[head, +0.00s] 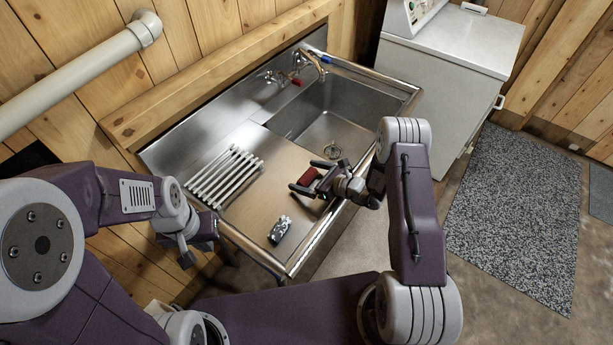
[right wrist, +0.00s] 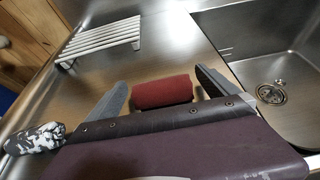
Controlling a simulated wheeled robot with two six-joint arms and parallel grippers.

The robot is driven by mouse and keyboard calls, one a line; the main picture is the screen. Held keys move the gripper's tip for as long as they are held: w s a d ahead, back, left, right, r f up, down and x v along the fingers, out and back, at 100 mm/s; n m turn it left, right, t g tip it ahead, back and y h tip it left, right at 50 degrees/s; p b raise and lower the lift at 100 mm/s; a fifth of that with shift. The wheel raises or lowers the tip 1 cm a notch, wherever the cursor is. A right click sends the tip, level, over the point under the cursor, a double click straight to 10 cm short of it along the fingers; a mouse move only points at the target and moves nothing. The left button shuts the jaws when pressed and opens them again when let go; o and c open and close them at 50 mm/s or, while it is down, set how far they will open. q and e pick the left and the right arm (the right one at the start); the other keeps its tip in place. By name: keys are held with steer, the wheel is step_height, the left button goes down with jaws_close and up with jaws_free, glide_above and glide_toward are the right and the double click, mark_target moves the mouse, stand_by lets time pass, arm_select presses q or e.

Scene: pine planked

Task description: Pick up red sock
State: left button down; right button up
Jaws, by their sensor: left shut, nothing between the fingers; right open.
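The red sock (head: 308,177) is a rolled dark red bundle on the steel counter beside the sink basin. In the right wrist view the red sock (right wrist: 163,92) lies between the two spread fingers, with clear gaps on both sides. My right gripper (head: 312,178) is open around it, and it also shows in the right wrist view (right wrist: 165,88). Its near side is partly hidden by the gripper body. My left gripper (head: 194,256) is shut and empty, left of the counter's front edge, away from the sock.
A white slatted rack (head: 224,176) lies left on the counter. A black-and-white patterned bundle (head: 280,230) lies near the front edge. The sink basin (head: 325,125) is right of the sock, with a tap (head: 313,62) behind. A white cabinet (head: 445,75) stands at the right.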

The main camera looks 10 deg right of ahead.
mark_target(310, 172)
steer(key=shift+w+f, duration=0.1)
steer(key=shift+w, duration=0.05)
steer(key=c, duration=1.6)
steer(key=shift+r, duration=0.45)
steer(key=r, duration=0.2)
steer(key=d+r+b, duration=0.1)
steer(key=r, duration=0.1)
steer(key=shift+w+d, duration=0.1)
steer(key=shift+w, duration=0.1)
steer(key=d+r, duration=0.2)
steer(key=d, duration=0.1)
steer(key=w+d+r, duration=0.1)
steer(key=d+r, duration=0.1)
steer(key=d, duration=0.1)
steer(key=w+d+r+b, duration=0.1)
steer(key=d+r, duration=0.1)
steer(key=d, duration=0.2)
steer(key=shift+w+r, duration=0.1)
steer(key=shift+w, duration=0.05)
